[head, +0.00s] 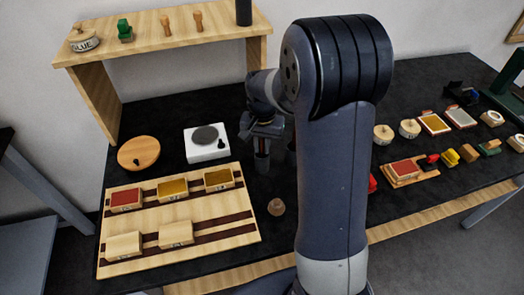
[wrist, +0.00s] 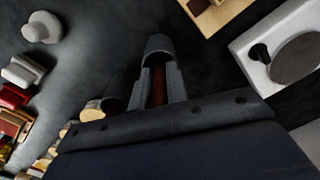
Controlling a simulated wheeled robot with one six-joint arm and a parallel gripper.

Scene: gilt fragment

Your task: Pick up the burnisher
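My gripper (head: 262,140) is low over the black table, right of the white hot plate. In the wrist view its two grey fingers (wrist: 160,75) stand close together. A narrow reddish-brown shaft, which I take for the burnisher (wrist: 158,86), runs between them with little or no gap. A grey rounded, cup-like piece (wrist: 159,44) shows at the fingertips, and a grey cylinder (head: 262,164) shows below the gripper in the head view. The burnisher's lower end is hidden. A second dark cylinder (wrist: 116,92) stands beside the fingers.
The white hot plate (head: 207,144) and a round wooden piece (head: 138,153) lie to the left. A wooden board (head: 188,216) with several pans is nearer. A small brown knob (head: 276,207) stands right of it. A wooden shelf (head: 160,38) is behind. Several small items are at right.

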